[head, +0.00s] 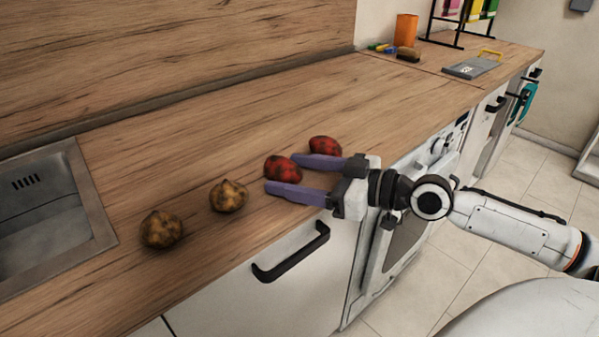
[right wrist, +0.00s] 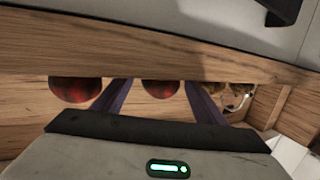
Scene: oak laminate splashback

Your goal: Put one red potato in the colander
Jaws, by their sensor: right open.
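One red potato (head: 283,168) lies on the wooden counter at the open tips of my right gripper (head: 284,174). In the right wrist view this red potato (right wrist: 160,88) shows between the two purple fingers (right wrist: 156,84), partly cut off by the counter edge. The fingers are apart and do not hold it. A second red potato (head: 324,146) lies just beyond the far finger; it also shows in the right wrist view (right wrist: 75,90), left of the fingers. No colander is visible in either view. My left gripper is not in view.
A drawer handle (head: 291,253) juts out below the counter edge. The counter behind the potatoes is clear.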

